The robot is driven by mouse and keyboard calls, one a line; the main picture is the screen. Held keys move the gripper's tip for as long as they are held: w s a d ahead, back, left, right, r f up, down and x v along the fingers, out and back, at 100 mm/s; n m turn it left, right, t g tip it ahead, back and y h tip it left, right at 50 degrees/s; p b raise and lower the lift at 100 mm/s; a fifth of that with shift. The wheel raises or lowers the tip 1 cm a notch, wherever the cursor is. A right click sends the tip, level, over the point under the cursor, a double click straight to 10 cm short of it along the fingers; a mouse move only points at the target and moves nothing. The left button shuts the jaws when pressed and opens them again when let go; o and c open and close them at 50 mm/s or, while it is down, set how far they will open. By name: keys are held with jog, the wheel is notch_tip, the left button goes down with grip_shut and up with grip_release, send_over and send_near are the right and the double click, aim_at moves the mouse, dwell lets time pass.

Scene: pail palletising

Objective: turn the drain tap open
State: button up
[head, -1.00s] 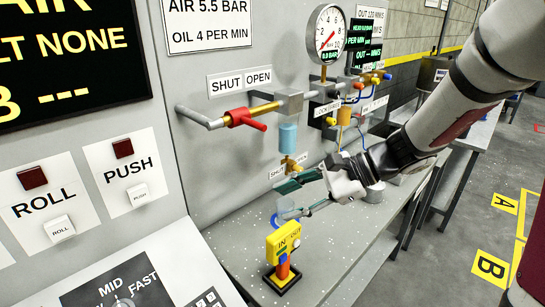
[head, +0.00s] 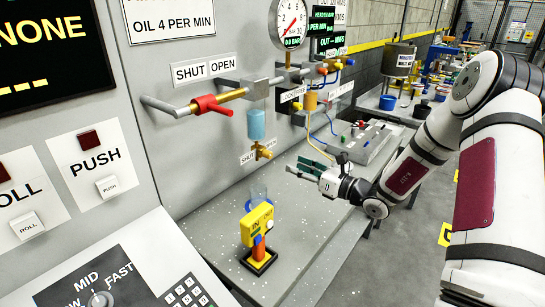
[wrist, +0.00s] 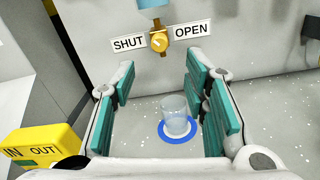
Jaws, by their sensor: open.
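The drain tap (head: 263,151) is a small brass tap on the grey panel, under a light blue bowl (head: 256,124). In the wrist view the tap (wrist: 158,40) sits between a SHUT label (wrist: 129,44) and an OPEN label (wrist: 192,29). I cannot tell its setting for sure. My gripper (head: 306,166) is open and empty, with teal pads, to the right of the tap in the head view. In the wrist view the tap lies beyond the fingertips, between them and apart from them.
A clear cup (wrist: 174,112) stands on a blue ring (wrist: 178,134) on the bench below the tap. A yellow IN/OUT block (head: 257,220) stands at the bench's near side. A red-handled valve (head: 211,104) is on the pipe above. The bench right of the cup is clear.

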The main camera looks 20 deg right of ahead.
aim_at(271, 155)
jog(key=x, duration=1)
jog(key=shift+w+a, duration=0.15)
jog(key=shift+w, duration=0.05)
jog(key=shift+c, duration=0.5)
grip_shut()
